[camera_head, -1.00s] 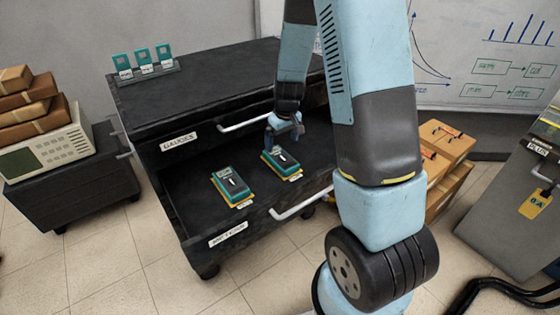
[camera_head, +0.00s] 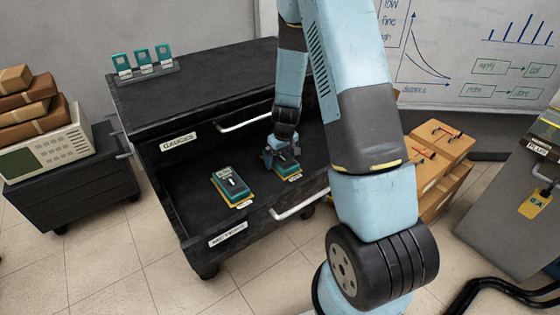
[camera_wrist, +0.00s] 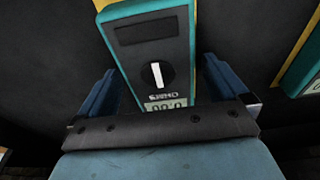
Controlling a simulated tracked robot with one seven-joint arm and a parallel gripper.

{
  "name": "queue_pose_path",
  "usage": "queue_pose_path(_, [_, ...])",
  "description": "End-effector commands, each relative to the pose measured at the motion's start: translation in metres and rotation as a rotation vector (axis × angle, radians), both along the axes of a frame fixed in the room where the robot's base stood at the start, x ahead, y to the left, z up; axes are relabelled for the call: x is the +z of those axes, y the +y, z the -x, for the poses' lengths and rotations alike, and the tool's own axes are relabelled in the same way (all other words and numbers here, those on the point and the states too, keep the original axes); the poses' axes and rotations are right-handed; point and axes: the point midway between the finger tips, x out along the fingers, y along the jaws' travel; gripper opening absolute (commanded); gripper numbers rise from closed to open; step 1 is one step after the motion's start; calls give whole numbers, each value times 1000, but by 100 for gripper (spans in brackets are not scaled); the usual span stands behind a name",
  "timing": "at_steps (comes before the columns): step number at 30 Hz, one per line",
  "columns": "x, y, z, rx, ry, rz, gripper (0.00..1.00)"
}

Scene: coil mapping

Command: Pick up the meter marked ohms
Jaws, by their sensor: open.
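Two teal meters with yellow bases lie in the open lower drawer (camera_head: 180,203) of the black cabinet. The right meter (camera_head: 287,166) is partly hidden by my gripper (camera_head: 283,152). In the wrist view this meter (camera_wrist: 148,50) has a dark face, a white dial pointer and a label that reads OHMS, upside down. My gripper (camera_wrist: 160,95) is open, with one blue finger on each side of the meter's label end. I cannot tell whether the fingers touch it. The left meter (camera_head: 232,185) lies apart; its label is too small to read.
The cabinet top (camera_head: 200,80) above the drawer carries several small teal pieces on a stand (camera_head: 145,68). The drawer handle (camera_head: 300,205) sticks out in front. Cardboard boxes (camera_head: 435,160) stand right of the cabinet. Another meter's edge (camera_wrist: 302,65) shows at the right in the wrist view.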

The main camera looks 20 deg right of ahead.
Motion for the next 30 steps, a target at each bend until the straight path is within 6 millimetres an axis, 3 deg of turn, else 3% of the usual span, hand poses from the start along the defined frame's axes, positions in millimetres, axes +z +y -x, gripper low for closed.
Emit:
queue_pose_path(6, [0,0,0,0,0,0,100])
queue_pose_path(26, [0,1,0,1,0,-1,37])
queue_pose_path(30, [0,1,0,1,0,0,37])
